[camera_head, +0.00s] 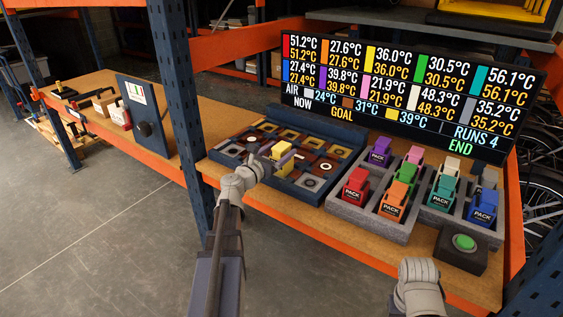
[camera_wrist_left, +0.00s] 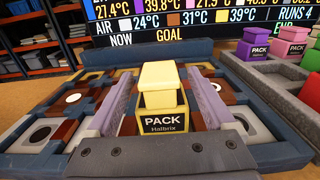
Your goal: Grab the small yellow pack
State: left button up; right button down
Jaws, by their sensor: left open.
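The small yellow pack (camera_head: 283,149) stands upright in the dark blue tray (camera_head: 305,191) with brown and grey cells, below the display. In the left wrist view the yellow pack (camera_wrist_left: 163,112) has a pale cream top and a dark front reading "PACK Hallbrix". My left gripper (camera_head: 279,158) is open around the pack, one lilac finger on each side. In the left wrist view the left gripper's fingers (camera_wrist_left: 168,108) flank the pack, with a gap visible at least on the right. The pack's base is hidden by the gripper body. My right gripper (camera_head: 418,271) is at the lower right, its fingers not clear.
Grey holders (camera_head: 398,232) to the right carry several coloured packs, including a red pack (camera_head: 354,185) and a purple pack (camera_head: 379,153). A green button box (camera_head: 463,246) sits near the front. A temperature display (camera_head: 410,95) stands behind. A blue upright (camera_head: 178,90) is left of the tray.

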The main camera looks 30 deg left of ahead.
pick_arm(q)
jog(key=shift+w, duration=0.7)
jog(key=shift+s, duration=0.1)
jog(key=shift+c, duration=0.3)
grip_shut()
